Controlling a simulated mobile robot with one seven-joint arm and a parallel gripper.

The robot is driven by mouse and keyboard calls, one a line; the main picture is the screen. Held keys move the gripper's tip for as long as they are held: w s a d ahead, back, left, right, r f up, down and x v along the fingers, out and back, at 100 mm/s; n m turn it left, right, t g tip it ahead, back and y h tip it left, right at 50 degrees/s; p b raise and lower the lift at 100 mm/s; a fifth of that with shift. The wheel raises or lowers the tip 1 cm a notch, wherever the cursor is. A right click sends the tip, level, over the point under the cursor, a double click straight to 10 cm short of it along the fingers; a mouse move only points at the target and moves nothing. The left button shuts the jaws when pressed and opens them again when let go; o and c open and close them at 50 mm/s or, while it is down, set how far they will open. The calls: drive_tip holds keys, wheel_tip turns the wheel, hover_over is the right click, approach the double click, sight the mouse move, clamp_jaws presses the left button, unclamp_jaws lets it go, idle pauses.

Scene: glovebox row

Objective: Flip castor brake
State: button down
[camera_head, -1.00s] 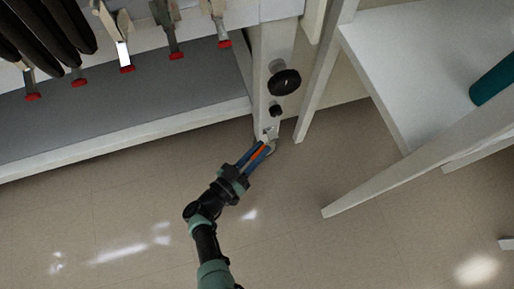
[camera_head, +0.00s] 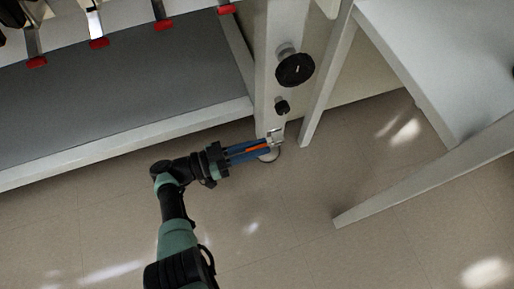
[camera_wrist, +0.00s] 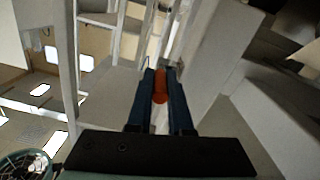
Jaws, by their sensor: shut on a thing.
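My gripper (camera_head: 267,147), with two blue fingers, reaches from the left to the castor (camera_head: 276,137) at the foot of the white post. The fingers are closed around an orange bar, which I take to be the brake lever (camera_head: 257,149). The orange lever also shows between the fingers in the wrist view (camera_wrist: 160,86). The castor's pale metal bracket shows beyond the fingertips. Its wheel is mostly hidden by the fingers, and the lever's exact tilt is hard to tell.
A black round knob (camera_head: 295,69) and a smaller black knob (camera_head: 282,106) sit on the white post (camera_head: 268,60) above the castor. A grey shelf (camera_head: 120,95) lies left. A white table (camera_head: 420,50) with slanting legs stands right. Floor in front is clear.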

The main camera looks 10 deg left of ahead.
drive_tip(key=shift+d, duration=0.1)
drive_tip(key=c, duration=0.8)
unclamp_jaws()
